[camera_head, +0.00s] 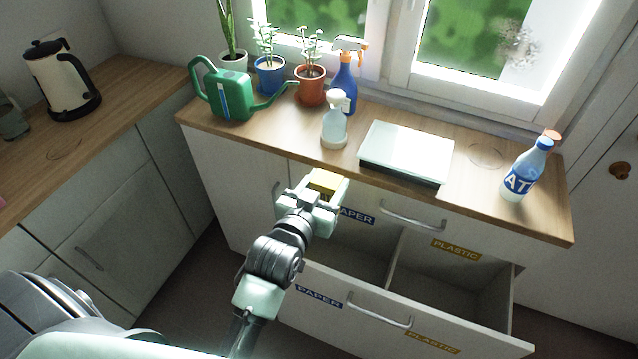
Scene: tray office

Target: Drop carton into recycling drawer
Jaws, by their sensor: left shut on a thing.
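My left gripper (326,190) is shut on a yellow carton (325,181), of which only a small part shows between the fingers. It is in front of the counter, above the left part of the open drawer (441,338). A divider splits the drawer into a left compartment labelled PAPER (319,295) and a right one labelled PLASTIC (432,342). The visible parts of both compartments look empty; my arm hides some of the left one. My right gripper is not in view.
The counter (468,197) holds a green watering can (230,95), potted plants, two spray bottles, a white flat box (407,148) and a blue-labelled bottle (525,172). A kettle (62,80) stands on the left counter. The drawer juts out over the floor.

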